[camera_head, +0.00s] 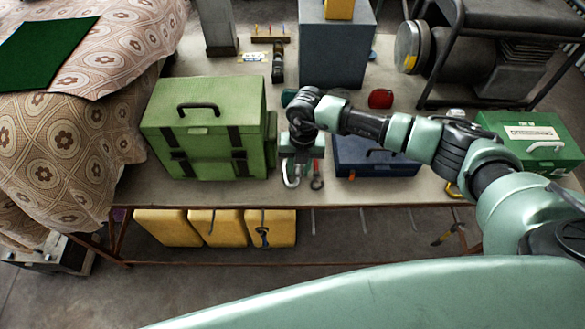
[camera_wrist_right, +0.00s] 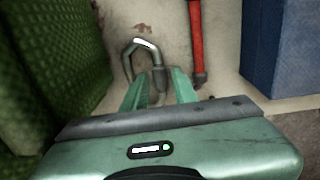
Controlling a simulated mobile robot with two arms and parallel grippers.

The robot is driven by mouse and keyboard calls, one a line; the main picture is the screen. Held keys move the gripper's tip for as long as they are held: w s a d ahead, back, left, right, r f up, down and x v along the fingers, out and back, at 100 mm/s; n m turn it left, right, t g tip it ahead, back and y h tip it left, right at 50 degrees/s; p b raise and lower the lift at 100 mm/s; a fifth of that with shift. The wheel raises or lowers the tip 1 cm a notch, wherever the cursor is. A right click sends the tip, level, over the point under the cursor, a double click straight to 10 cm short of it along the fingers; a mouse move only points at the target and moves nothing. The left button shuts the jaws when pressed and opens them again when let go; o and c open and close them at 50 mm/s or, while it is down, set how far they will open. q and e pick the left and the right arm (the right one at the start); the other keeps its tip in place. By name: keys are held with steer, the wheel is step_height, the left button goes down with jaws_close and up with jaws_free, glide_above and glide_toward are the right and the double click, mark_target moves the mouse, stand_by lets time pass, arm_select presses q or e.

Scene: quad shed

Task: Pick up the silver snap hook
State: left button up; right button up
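The silver snap hook (camera_head: 292,174) lies near the front edge of the workbench, between the green case and the blue box. In the right wrist view the hook (camera_wrist_right: 144,48) shows its curved end pointing away from me. Its near end lies between the fingertips of my right gripper (camera_wrist_right: 158,82). The fingers stand apart with gaps beside the hook, so the gripper looks open around it. In the head view my right gripper (camera_head: 299,158) points down at the hook and partly hides it. My left gripper is in neither view.
A red-handled tool (camera_wrist_right: 196,40) lies close to the right of the hook. The green case (camera_head: 205,120) stands left and the blue box (camera_head: 360,170) right, leaving a narrow gap. Yellow containers (camera_head: 215,228) stand below the workbench (camera_head: 145,190).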

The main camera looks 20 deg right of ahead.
jaws_close()
